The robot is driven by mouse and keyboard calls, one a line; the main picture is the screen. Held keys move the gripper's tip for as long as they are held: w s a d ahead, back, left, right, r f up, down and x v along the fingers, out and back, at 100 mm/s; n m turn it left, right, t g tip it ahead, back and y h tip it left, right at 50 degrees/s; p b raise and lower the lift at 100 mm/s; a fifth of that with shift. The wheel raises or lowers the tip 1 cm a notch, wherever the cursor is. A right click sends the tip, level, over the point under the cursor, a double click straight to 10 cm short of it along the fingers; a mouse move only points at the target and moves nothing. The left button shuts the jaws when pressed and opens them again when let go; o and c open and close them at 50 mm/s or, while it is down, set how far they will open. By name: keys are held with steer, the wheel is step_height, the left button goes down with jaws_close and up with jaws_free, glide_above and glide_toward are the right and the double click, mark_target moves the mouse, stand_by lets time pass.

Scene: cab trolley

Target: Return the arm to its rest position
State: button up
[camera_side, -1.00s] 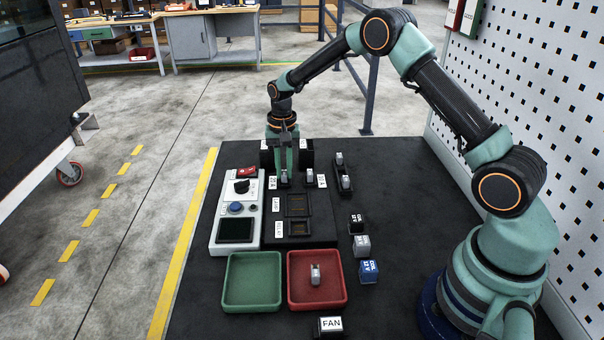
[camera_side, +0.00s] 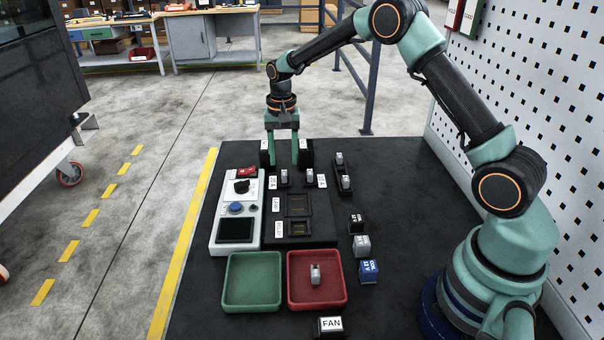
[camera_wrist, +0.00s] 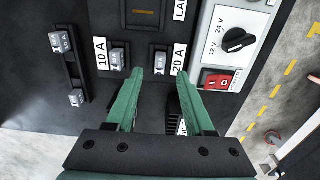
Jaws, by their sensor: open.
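My gripper (camera_side: 283,152) is open and empty in the side view, above the far end of the black board (camera_side: 275,241). Its two green fingers also show spread apart in the wrist view (camera_wrist: 172,80), with nothing between their tips. A small grey fuse (camera_side: 284,178) stands in the board below my gripper. Another fuse (camera_side: 309,177) stands to its right. In the wrist view, one fuse (camera_wrist: 160,62) sits by the "20 A" label and another (camera_wrist: 117,60) by the "10 A" label.
A grey control box (camera_side: 224,225) with a knob, a blue button and a screen stands left of the board. A green tray (camera_side: 229,302) and a red tray (camera_side: 296,303) holding one fuse lie in front. Several small blocks stand at right, beside a pegboard wall (camera_side: 545,110).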

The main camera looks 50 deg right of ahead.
steer(key=s+a+r+n+t, duration=0.1)
steer(key=s+a+r+n, duration=0.1)
steer(key=s+r, duration=0.5)
steer(key=s+a+r+n+t, duration=0.1)
steer(key=s+r+n+t, duration=0.1)
steer(key=r, duration=0.9)
steer(key=s+a+n+t, duration=0.2)
steer(key=s+n, duration=0.3)
steer(key=s, duration=0.8)
steer(key=shift+s+a+f+t, duration=0.25)
steer(key=shift+a+f+t, duration=0.05)
steer(key=shift+a, duration=0.25)
